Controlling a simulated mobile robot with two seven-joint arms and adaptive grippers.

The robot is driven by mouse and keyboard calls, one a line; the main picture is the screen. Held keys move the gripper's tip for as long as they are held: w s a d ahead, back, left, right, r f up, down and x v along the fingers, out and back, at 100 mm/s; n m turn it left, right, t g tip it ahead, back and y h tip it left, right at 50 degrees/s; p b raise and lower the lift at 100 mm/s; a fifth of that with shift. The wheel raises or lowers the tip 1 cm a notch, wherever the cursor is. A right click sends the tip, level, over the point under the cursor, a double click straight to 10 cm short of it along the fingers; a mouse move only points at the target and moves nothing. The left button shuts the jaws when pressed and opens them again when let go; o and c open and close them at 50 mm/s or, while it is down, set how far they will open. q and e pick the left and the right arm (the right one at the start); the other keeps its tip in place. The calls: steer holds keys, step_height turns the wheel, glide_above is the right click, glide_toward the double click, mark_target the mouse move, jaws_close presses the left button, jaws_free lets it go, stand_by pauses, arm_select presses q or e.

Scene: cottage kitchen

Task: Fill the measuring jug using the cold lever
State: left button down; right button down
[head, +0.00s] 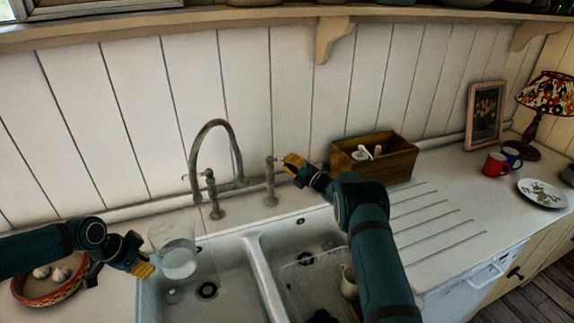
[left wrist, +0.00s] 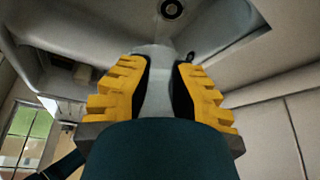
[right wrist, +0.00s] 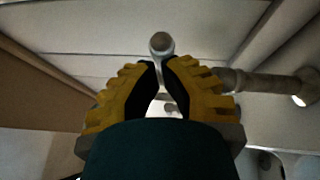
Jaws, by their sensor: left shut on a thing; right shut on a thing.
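The clear measuring jug (head: 172,250) is over the left sink basin, beneath the end of the curved tap spout (head: 212,124). A paler area with an edge shows in its lower part; I cannot tell clearly how full it is. My left gripper (head: 146,266) is shut on the jug at its left side; the jug shows pale between the fingers in the left wrist view (left wrist: 154,80). My right gripper (head: 289,163) is shut on the right-hand tap lever (head: 270,178), whose round end shows in the right wrist view (right wrist: 161,43). The left-hand tap lever (head: 212,188) is free.
A double white sink (head: 250,243) lies below, with a rack and a cup in the right basin. A wooden box (head: 395,165) stands behind my right forearm. A bowl of garlic (head: 30,295) is at far left. Mugs, a plate and a lamp are at far right.

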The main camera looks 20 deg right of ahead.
stand_by(0.7)
steer(key=a+v, duration=0.1)
steer(key=v, duration=1.2)
steer(key=s+a+m+t+h, duration=0.1)
steer(key=a+m+h, duration=0.4)
steer(key=m, duration=0.9)
steer(key=s+a+m+t+h, duration=0.1)
steer(key=a+m+h, duration=0.1)
steer(key=m+h, duration=0.85)
steer(key=w+d+r+m+y, duration=0.2)
steer(key=w, duration=1.1)
steer(key=shift+w+m+y, duration=0.2)
steer(key=shift+m+y, duration=0.15)
